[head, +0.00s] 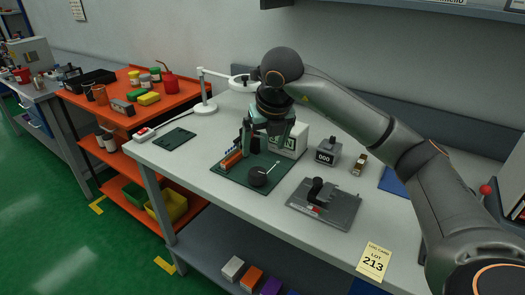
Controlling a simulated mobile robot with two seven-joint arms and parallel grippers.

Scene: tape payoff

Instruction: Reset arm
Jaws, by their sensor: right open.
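My right arm reaches in from the right edge of the head view and bends down over the middle of the bench. My right gripper (264,155) is open and points down above the dark green mat (225,174). I see nothing between its fingers. On the mat, an orange-brown part (232,159) lies to the left of the gripper, and a dark round part with a thin rod (259,177) lies in front of it. My left gripper is not in view.
A grey fixture with a black knob (326,207), a box reading 000 (327,152) and a white lamp (204,105) stand on the bench. A white box (291,146) is partly hidden behind the gripper. An orange cart (130,112) stands left.

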